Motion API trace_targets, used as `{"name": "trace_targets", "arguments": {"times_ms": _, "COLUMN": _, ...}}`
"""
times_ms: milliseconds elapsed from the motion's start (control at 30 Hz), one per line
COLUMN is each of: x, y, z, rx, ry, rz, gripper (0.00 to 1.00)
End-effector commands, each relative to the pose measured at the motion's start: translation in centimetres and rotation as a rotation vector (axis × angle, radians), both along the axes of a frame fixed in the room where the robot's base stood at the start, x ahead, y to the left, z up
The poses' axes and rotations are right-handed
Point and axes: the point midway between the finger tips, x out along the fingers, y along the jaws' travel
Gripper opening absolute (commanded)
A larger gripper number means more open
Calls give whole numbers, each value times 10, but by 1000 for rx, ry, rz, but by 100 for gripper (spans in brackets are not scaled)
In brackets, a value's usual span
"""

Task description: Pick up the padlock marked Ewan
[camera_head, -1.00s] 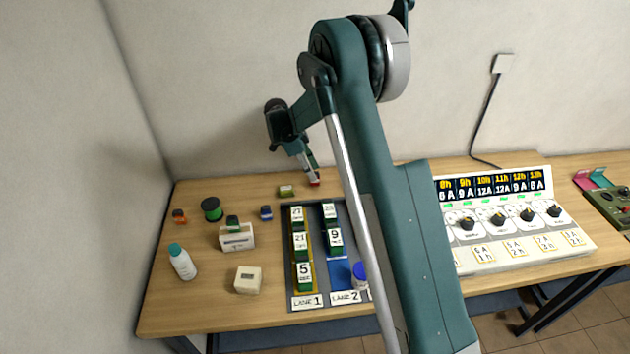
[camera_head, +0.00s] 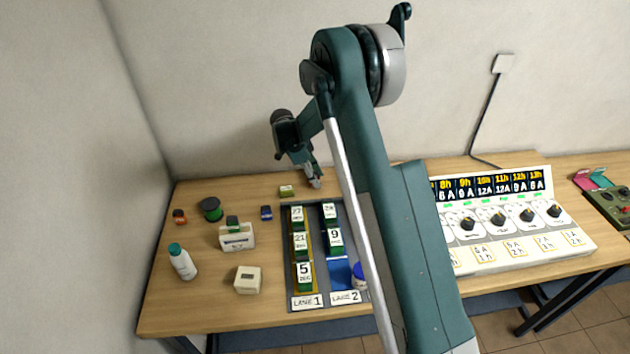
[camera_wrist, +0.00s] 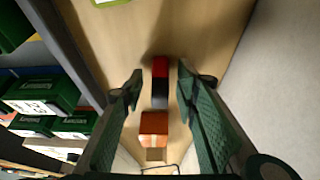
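My gripper (camera_head: 314,182) is at the back of the table, pointing down beyond the lane tray. In the wrist view its fingers (camera_wrist: 160,86) are apart, with a small red-and-black object (camera_wrist: 160,70) seen between them. An orange block (camera_wrist: 154,123) shows nearer the palm, with a thin wire-like loop below it. I cannot tell whether either touches the fingers. Other small coloured items are a green one (camera_head: 286,190), a blue one (camera_head: 266,212) and an orange-red one (camera_head: 180,216). No name is readable, so I cannot tell which is marked Ewan.
The lane tray (camera_head: 319,300) holds several numbered green blocks. A white box (camera_head: 237,241), dark-green spool (camera_head: 211,209), white bottle (camera_head: 182,264) and cream box (camera_head: 248,280) stand left. A dial panel (camera_head: 500,258) stands right. The wall is close behind my gripper.

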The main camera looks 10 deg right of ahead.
Motion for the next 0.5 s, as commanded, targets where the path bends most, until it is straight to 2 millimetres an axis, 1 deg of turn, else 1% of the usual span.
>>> {"name": "trace_targets", "arguments": {"times_ms": 33, "x": 0, "y": 0, "z": 0, "rx": 0, "ry": 0, "rz": 0, "gripper": 27}}
{"name": "trace_targets", "arguments": {"times_ms": 233, "x": 0, "y": 0, "z": 0, "rx": 0, "ry": 0, "rz": 0, "gripper": 0}}
{"name": "trace_targets", "arguments": {"times_ms": 500, "x": 0, "y": 0, "z": 0, "rx": 0, "ry": 0, "rz": 0, "gripper": 0}}
